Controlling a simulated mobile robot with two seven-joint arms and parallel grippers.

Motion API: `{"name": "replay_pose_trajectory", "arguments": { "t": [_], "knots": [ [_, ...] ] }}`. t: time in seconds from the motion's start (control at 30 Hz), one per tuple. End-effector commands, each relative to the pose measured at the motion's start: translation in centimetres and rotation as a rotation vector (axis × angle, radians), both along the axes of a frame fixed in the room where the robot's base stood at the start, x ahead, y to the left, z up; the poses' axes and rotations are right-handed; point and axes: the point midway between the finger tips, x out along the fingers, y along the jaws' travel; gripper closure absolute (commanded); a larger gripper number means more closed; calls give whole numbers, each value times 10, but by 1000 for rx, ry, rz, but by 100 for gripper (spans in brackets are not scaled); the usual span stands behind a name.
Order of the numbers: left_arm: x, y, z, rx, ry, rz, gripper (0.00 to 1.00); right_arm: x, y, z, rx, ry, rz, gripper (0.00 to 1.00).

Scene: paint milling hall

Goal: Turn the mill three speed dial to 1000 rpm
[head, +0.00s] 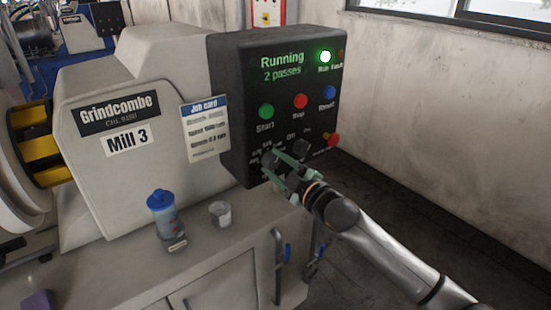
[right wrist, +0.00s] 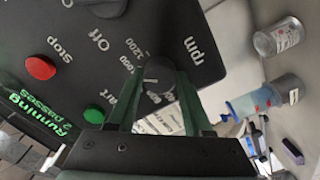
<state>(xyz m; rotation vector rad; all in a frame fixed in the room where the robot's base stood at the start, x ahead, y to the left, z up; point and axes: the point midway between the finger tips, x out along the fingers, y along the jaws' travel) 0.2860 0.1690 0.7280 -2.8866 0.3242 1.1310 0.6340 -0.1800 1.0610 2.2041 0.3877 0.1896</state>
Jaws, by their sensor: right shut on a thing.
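The mill three speed dial (head: 271,158) is a dark knob low on the black control panel (head: 230,100). In the right wrist view the dial (right wrist: 158,84) sits between the two green fingers of my right gripper (right wrist: 159,74), which are shut on it. In the head view my right gripper (head: 281,167) reaches the panel from the lower right. Scale marks 1000 and 1200 and the word rpm show around the dial; lower numbers are partly hidden by the fingers. A pale line shows on the knob, but its exact setting is unclear. My left gripper is not in view.
Start (head: 266,111), Stop (head: 300,101) and blue Reset (head: 330,92) buttons sit above the dial. A red stop knob (head: 333,140) is right. A blue-lidded bottle (head: 162,205) and cup (head: 220,212) stand below.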

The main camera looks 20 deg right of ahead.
Motion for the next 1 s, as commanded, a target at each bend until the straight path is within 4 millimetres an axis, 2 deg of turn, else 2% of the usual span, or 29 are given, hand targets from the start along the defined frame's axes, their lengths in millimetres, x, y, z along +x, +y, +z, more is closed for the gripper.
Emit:
{"name": "replay_pose_trajectory", "arguments": {
  "t": [0.3, 0.8, 0.83, 1.0],
  "knots": [
    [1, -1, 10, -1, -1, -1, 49, 0, 0, 0, 102, 38, 1, 100],
    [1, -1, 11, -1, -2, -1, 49, 0, 0, 0, 118, 43, 0, 100],
    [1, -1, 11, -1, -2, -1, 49, 0, 0, 0, 118, 44, 1, 48],
    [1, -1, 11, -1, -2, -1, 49, 0, 0, 0, 117, 43, 0, 29]
  ]
}}
